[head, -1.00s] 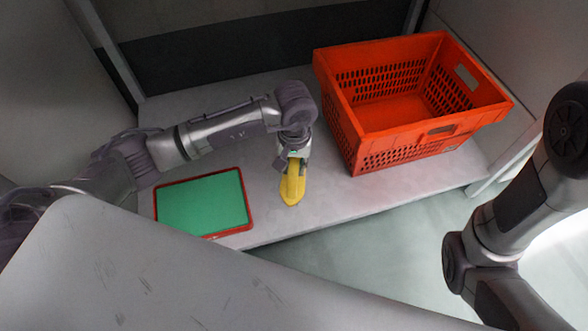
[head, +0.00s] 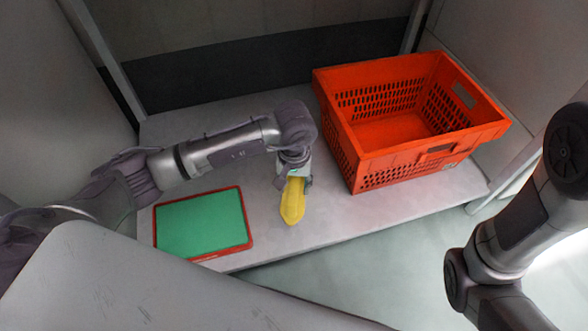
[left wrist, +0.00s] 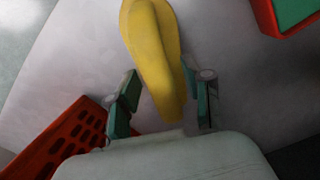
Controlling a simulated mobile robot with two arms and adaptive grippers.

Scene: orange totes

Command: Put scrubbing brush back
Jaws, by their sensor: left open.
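The yellow scrubbing brush (head: 293,200) lies on the grey shelf, between the green pad and the orange tote (head: 400,158). My left gripper (head: 294,182) is over its far end, pointing down. In the left wrist view the brush (left wrist: 152,50) runs between the two green-padded fingers of the left gripper (left wrist: 160,100). The fingers are open, with a gap on both sides of the brush. The tote is empty inside. The corner of the tote (left wrist: 62,140) shows at lower left in the left wrist view. My right arm shows at the right edge, but its gripper is out of view.
A green pad with a red rim (head: 203,222) lies on the shelf (head: 330,212) left of the brush. The shelf's front edge is close to the brush. Posts and walls enclose the back and sides. Bare shelf separates brush and tote.

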